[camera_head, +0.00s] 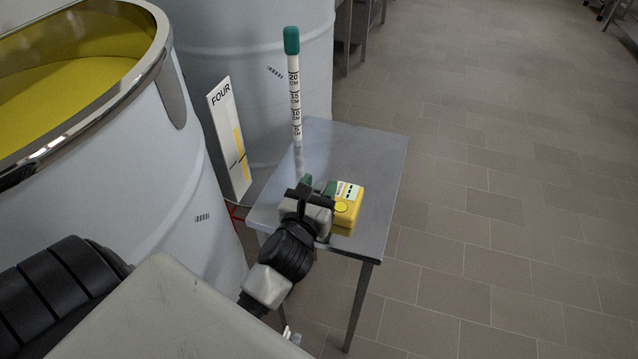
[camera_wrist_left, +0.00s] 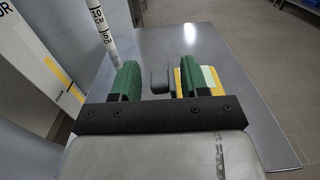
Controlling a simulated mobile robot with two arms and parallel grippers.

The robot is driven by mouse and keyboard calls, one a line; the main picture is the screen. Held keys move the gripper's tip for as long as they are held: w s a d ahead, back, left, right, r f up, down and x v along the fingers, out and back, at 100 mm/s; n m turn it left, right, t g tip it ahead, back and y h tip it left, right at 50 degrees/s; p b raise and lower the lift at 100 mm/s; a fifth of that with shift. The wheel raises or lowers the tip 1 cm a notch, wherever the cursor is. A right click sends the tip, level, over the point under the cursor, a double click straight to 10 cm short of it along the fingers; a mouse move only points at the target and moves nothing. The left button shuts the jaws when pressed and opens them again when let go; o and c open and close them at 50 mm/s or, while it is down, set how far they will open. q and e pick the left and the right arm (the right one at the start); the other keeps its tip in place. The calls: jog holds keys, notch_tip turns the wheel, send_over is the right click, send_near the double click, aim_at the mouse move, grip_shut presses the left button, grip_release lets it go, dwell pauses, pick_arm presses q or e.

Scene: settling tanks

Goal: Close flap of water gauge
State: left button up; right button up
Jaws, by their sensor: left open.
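A yellow box-shaped device (camera_head: 344,213), which looks like the water gauge, lies on a grey metal table. It has a pale label and a round yellow button. It also shows in the left wrist view (camera_wrist_left: 203,78), partly behind the right finger. A small dark grey piece (camera_wrist_left: 160,81), possibly its flap, sticks out from its left side between my fingers. My left gripper (camera_head: 318,185) is just left of the device, low over the table. Its green fingers (camera_wrist_left: 158,78) are apart on either side of the grey piece; I cannot tell whether they touch it. My right gripper is not in view.
The table (camera_head: 370,150) has bare space behind the device. A white centimetre-marked stick (camera_head: 295,95) with a green top stands at its back left. A board marked FOUR (camera_head: 226,130) and a large tank (camera_head: 150,170) with yellow contents are left. Open tiled floor is right.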

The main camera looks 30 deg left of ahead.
pick_arm(q)
jog(key=shift+w, duration=0.2)
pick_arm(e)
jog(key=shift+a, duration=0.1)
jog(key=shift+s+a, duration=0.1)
pick_arm(q)
jog(key=shift+c, duration=0.4)
jog(key=c, duration=0.7)
grip_shut()
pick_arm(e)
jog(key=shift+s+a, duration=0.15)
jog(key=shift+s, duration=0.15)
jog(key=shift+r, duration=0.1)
